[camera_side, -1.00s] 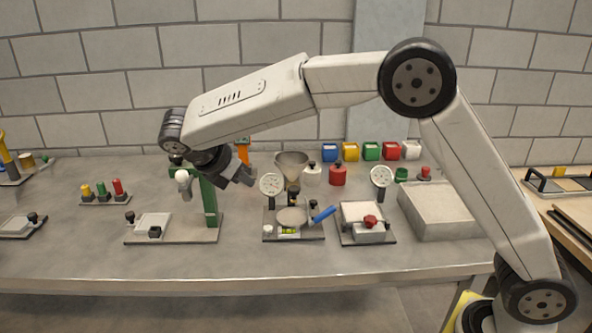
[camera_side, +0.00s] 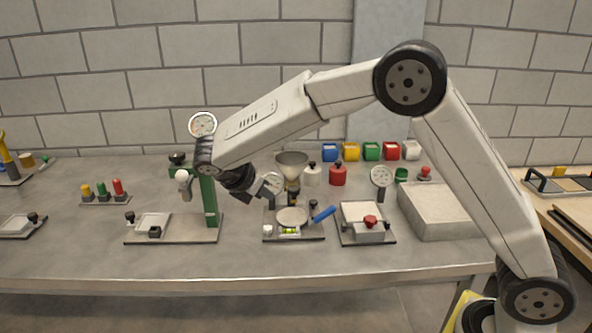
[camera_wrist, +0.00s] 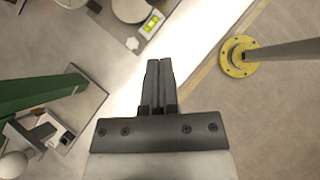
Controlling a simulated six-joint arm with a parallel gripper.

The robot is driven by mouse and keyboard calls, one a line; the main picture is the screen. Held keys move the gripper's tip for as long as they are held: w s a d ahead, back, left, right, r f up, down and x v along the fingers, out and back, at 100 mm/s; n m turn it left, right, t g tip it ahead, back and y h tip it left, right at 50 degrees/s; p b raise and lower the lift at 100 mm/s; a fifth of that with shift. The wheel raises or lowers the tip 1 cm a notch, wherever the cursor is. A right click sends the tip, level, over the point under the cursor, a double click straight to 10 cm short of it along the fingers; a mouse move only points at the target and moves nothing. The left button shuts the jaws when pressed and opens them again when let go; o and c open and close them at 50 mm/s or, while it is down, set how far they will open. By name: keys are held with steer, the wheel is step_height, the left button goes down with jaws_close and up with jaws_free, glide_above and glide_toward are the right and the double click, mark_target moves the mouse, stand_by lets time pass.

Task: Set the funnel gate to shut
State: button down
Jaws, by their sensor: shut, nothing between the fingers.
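The funnel (camera_side: 291,161) is a grey cone on a stand at the middle of the bench in the side view. Below it is a fixture base with a round grey pan (camera_side: 292,217), a spirit level (camera_side: 289,231) and a blue lever handle (camera_side: 323,214). The gate on the funnel's neck is too small to make out.
A green press column (camera_side: 208,200) with a base plate stands to the left, close to my wrist. A gauge fixture with a red knob (camera_side: 370,221) and a grey block (camera_side: 436,210) stand to the right. The bench front is clear.

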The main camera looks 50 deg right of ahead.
mark_target(292, 197)
steer(key=shift+d+f, duration=0.35)
steer(key=shift+d, duration=0.55)
steer(key=shift+d+f, duration=0.3)
steer(key=shift+d, duration=0.6)
steer(key=shift+d+f, duration=0.35)
steer(key=shift+d, duration=0.55)
steer(key=shift+d, duration=0.1)
steer(key=shift+w+d, duration=1)
